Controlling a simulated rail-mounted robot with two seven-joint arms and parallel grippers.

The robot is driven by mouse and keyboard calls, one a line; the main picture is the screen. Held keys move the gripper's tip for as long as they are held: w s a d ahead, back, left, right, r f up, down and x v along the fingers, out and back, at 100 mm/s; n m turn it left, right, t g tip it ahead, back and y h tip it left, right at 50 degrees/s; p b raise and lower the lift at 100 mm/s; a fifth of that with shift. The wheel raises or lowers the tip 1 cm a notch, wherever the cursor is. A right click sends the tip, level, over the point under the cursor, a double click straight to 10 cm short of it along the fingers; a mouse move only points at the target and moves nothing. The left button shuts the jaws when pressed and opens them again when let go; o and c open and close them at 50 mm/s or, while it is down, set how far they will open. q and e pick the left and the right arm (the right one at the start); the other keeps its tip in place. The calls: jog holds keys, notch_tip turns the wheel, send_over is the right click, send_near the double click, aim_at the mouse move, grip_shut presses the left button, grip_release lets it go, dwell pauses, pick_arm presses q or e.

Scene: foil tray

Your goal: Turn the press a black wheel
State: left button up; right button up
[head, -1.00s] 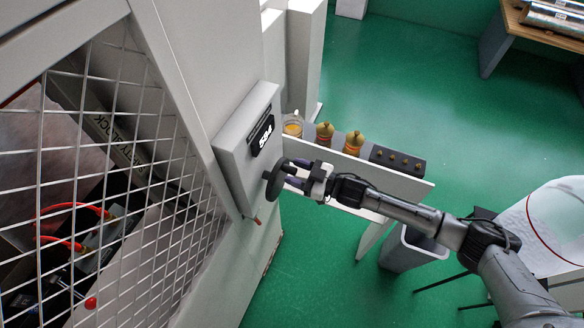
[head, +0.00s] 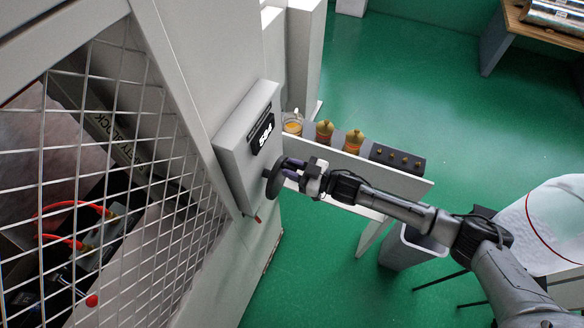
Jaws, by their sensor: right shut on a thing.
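The black wheel (head: 274,179) sticks out from the side of a grey control box (head: 236,150) on the press. A black display with white digits (head: 262,134) sits above the wheel. My right gripper (head: 288,170) comes in from the right and is shut on the wheel's edge or handle. The fingers hide part of the wheel, so the exact grip point is hard to tell. My left gripper is not in the view.
A shelf (head: 350,176) with brass-coloured parts (head: 354,141), a glass jar (head: 292,123) and a dark block (head: 397,160) stands just behind my right gripper. A wire mesh guard (head: 110,180) fills the left. A grey bin (head: 410,248) stands below my right arm.

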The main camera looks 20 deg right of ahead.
grip_shut()
jog(key=n, duration=0.2)
jog(key=s+a+n, duration=0.1)
jog(key=shift+s+r+n, duration=0.1)
jog(key=shift+n, duration=0.3)
jog(key=o, duration=0.8)
grip_release()
